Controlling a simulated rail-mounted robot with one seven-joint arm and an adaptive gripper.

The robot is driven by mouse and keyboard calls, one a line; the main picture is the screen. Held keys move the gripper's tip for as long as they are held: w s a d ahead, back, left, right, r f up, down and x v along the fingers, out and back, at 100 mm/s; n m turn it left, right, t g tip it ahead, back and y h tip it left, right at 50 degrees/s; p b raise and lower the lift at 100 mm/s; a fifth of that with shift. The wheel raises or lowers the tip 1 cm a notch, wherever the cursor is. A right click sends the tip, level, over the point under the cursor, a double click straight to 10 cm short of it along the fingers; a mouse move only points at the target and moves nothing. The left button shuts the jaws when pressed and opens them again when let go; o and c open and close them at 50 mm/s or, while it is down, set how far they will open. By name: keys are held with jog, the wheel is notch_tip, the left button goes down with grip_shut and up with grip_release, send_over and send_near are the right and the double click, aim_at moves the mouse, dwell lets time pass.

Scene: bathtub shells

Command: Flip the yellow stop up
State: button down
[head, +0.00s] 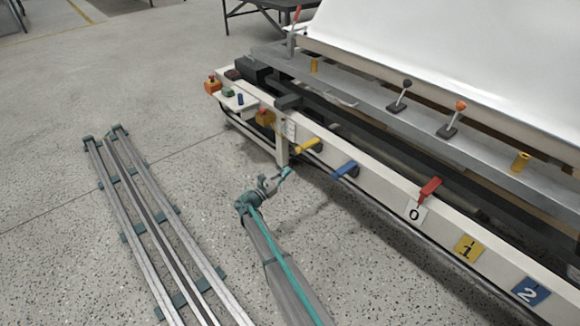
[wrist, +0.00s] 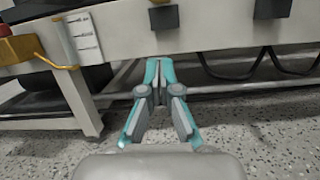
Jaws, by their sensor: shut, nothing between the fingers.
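The yellow stop (head: 305,146) is a flat lever on the front of the cream beam (head: 385,186) in the head view. It sticks out from a dark mount, pointing outward and slightly down to the left, like the blue stop (head: 345,170). The red stop (head: 430,188) stands tilted upward. My gripper (head: 287,172) is below the yellow stop and apart from it, in front of the beam. In the wrist view my gripper (wrist: 158,68) is shut and empty, its tips just under the beam. Dark blocks show on the beam there; the yellow lever is not clear.
An orange box (head: 265,117) and a white scale plate (wrist: 84,38) are on the beam left of the stops. A cream leg (wrist: 78,100) stands left of my gripper. Number plates hang to the right. The speckled floor in front is clear up to my rails (head: 150,215).

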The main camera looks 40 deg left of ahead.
aim_at(307, 145)
jog(key=a+b+x, duration=0.1)
jog(key=b+x, duration=0.3)
jog(key=x, duration=0.5)
jog(key=s+r, duration=0.1)
jog(key=s+d+r+b, duration=0.1)
jog(key=r, duration=0.1)
jog(key=shift+d+r, duration=0.1)
jog(key=shift+r, duration=0.1)
jog(key=shift+r, duration=0.1)
